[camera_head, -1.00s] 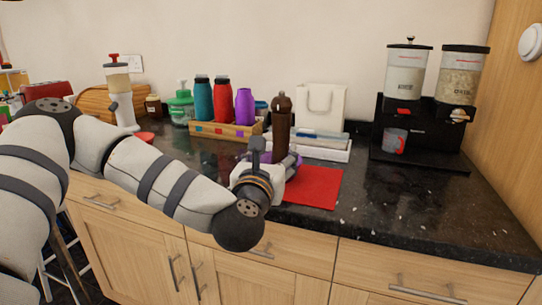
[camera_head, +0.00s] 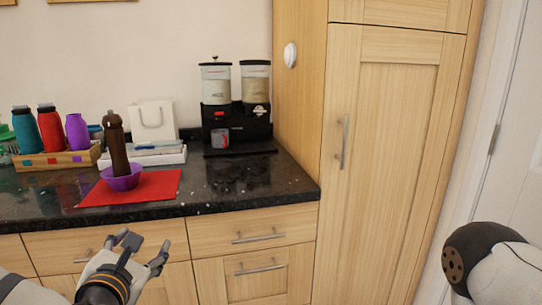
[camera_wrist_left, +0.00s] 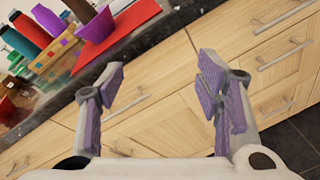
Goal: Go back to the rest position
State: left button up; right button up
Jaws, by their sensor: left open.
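My left gripper (camera_head: 143,254) is open and empty in front of the drawers, below the counter edge. Its two spread fingers also show in the left wrist view (camera_wrist_left: 160,95), with only drawer fronts between and beyond them. Part of my right arm (camera_head: 490,265) shows at the lower right of the head view; its gripper is out of the picture. A purple bowl (camera_head: 122,178) stands on a red mat (camera_head: 160,185) on the counter, with a brown pepper mill (camera_head: 115,140) upright in or just behind it.
The dark granite counter (camera_head: 240,185) has free room right of the mat. A cereal dispenser (camera_head: 235,110) stands at the back, with a wooden box of bottles (camera_head: 60,160) at the left. A tall wooden cabinet (camera_head: 380,150) rises at the right, beside a white door (camera_head: 515,150).

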pick_arm(q)
jog(key=s+d+f+m+g+h, duration=0.2)
jog(key=d+f+m, duration=0.1)
jog(key=f+m, duration=0.3)
jog(key=s+d+f+m+g+h, duration=0.1)
jog(key=s+d+f+m+g, duration=0.15)
jog(key=f, duration=0.45)
jog(key=s+d+f+m+g+h, duration=0.15)
jog(key=s+f+m+g, duration=0.35)
jog(key=s+f+m, duration=0.7)
jog(key=s+a+f+m+g, duration=0.1)
jog(key=s+m+g, duration=0.1)
jog(key=s, duration=0.5)
jog(key=s+a+f+m+g+y, duration=0.1)
jog(key=s+a+f+m+g, duration=0.1)
jog(key=s+m, duration=0.3)
jog(key=s+a+f+m+g+y, duration=0.1)
jog(key=s+a+m+g, duration=0.1)
jog(key=s, duration=0.8)
jog(key=shift+s+f+m+g, duration=0.15)
jog(key=shift+m+g, duration=0.6)
jog(key=shift+m, duration=0.1)
